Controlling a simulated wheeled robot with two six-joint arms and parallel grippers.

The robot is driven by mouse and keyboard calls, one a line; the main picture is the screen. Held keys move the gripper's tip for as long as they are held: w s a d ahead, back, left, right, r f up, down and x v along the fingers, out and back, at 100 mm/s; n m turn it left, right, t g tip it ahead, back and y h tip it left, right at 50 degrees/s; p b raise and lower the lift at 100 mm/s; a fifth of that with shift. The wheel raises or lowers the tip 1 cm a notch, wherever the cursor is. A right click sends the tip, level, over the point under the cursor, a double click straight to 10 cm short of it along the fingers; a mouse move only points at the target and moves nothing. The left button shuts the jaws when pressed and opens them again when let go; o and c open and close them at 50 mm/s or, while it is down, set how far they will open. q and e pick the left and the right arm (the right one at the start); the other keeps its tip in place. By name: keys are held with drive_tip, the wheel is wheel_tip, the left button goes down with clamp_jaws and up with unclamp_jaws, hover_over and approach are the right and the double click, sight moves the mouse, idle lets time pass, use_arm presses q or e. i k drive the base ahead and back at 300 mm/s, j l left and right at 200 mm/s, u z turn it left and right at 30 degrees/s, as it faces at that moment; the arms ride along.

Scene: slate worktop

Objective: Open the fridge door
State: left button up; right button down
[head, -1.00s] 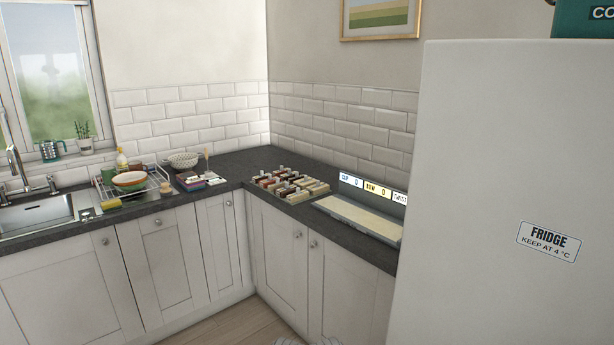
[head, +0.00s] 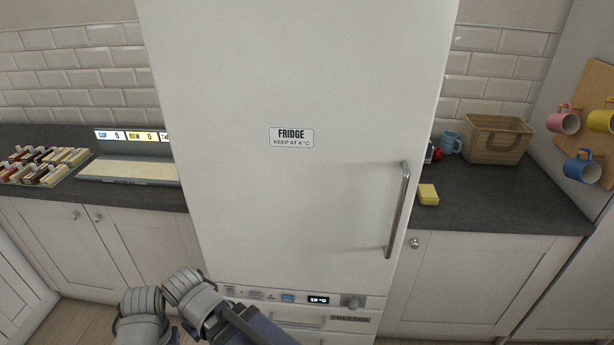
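The fridge door (head: 240,210) is a tall white panel in the middle of the head view, and it looks shut. It carries a label (head: 291,138) reading "FRIDGE KEEP AT 4 °C". A vertical metal handle (head: 398,210) runs along its right side, with nothing touching it. Grey and dark links of my own arms show at the bottom, left of the middle and in front of the fridge's lower part. I see no fingertips of either gripper.
Below the door are a control strip with a display (head: 318,300) reading 10 °C and a freezer drawer front (head: 297,318). Right of the fridge, the counter (head: 490,200) holds a basket (head: 495,139), a blue mug (head: 450,142) and a yellow box (head: 428,194). Mugs hang on a board (head: 590,110).

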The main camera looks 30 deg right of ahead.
sight(298, 132)
drive_tip(key=z, duration=1)
